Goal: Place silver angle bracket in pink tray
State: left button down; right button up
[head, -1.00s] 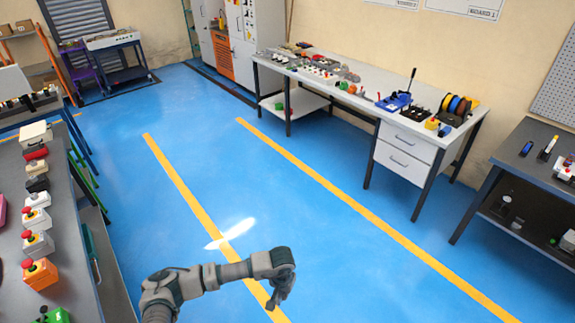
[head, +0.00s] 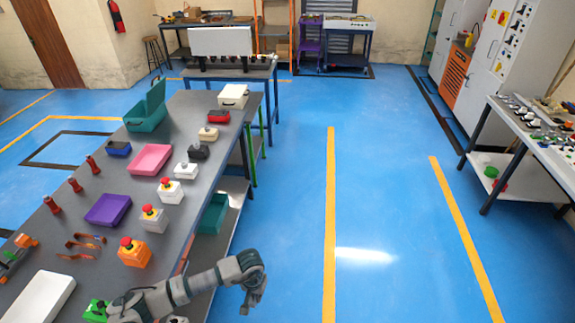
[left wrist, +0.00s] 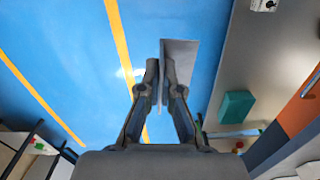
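The pink tray (head: 151,159) lies on the long grey workbench on the left of the head view. It looks empty. My left gripper (head: 249,300) is out over the blue floor, to the right of the bench edge. In the left wrist view its two fingers (left wrist: 161,85) are closed on the silver angle bracket (left wrist: 182,70). One flat leg of the bracket sticks out to the right of the fingers. My right gripper is not in view.
On the grey workbench (head: 196,107) near the pink tray are a purple tray (head: 108,210), a green open box (head: 146,115), several button boxes, red cylinders and a white box (head: 38,298). Another green bin (head: 213,214) is on the shelf below. The floor to the right is clear.

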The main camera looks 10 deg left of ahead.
aim_at(151, 160)
jog(key=i+u, duration=0.35)
jog(key=i+l+u, duration=0.3)
jog(key=i, duration=0.25)
jog(key=i+l+u, duration=0.2)
jog(key=i+u, duration=0.15)
jog(key=i, duration=0.15)
jog(key=i+l+u, duration=0.3)
jog(key=i+l, duration=0.05)
jog(key=i, duration=0.05)
